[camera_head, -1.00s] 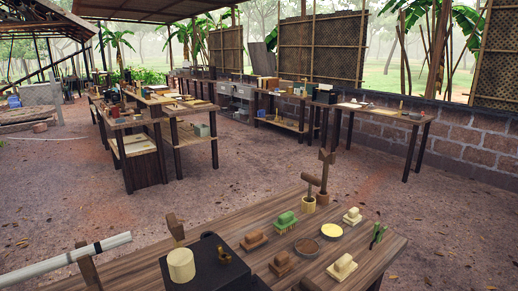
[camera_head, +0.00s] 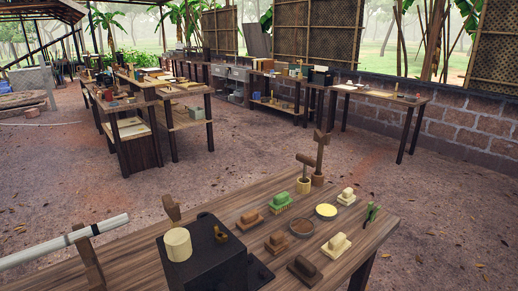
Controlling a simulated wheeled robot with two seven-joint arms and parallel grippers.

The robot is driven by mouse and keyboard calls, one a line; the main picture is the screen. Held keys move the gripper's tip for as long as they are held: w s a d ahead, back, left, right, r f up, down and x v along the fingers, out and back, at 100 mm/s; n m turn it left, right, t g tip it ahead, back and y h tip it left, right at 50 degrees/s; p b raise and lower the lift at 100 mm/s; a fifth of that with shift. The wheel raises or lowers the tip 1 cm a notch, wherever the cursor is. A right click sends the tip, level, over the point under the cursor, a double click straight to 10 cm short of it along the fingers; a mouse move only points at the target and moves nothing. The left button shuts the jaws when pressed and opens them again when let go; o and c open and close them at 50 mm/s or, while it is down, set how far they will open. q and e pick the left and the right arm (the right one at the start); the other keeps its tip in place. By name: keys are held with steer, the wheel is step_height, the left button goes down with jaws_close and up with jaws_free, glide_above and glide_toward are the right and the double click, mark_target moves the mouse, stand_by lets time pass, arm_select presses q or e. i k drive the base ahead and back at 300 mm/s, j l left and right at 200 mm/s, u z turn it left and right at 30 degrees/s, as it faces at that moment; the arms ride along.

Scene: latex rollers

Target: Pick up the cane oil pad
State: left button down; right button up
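Several handled pads stand on the near wooden table (camera_head: 130,262). Two brown pads (camera_head: 250,221) (camera_head: 277,241) are at the left, and a darker brown pad (camera_head: 305,268) is at the front. A green-topped brush-like block (camera_head: 280,202) is behind. Cream pads (camera_head: 336,245) (camera_head: 347,196) stand at the right. I cannot tell which of these is the cane oil pad. A round yellow dish (camera_head: 326,211) and a round brown dish (camera_head: 302,227) lie among them. Neither of my grippers is in view, and nothing is seen touching the pads.
A black box (camera_head: 205,260) with a cream cylinder (camera_head: 178,244) on top stands left of the pads. A long white roller (camera_head: 65,241) rests by wooden uprights at the left. Upright wooden tools (camera_head: 320,158) stand behind. Other tables are farther back.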

mark_target(277, 243)
steer(key=u, duration=2.25)
steer(key=z, duration=2.45)
steer(key=i+l+u, duration=0.15)
steer(key=l, duration=0.3)
steer(key=i+l+u, duration=0.15)
steer(key=l, duration=0.3)
steer(key=i+l+u, duration=0.1)
steer(key=l, duration=0.4)
steer(key=i+l+u, duration=0.15)
steer(key=l, duration=0.35)
steer(key=k, duration=0.05)
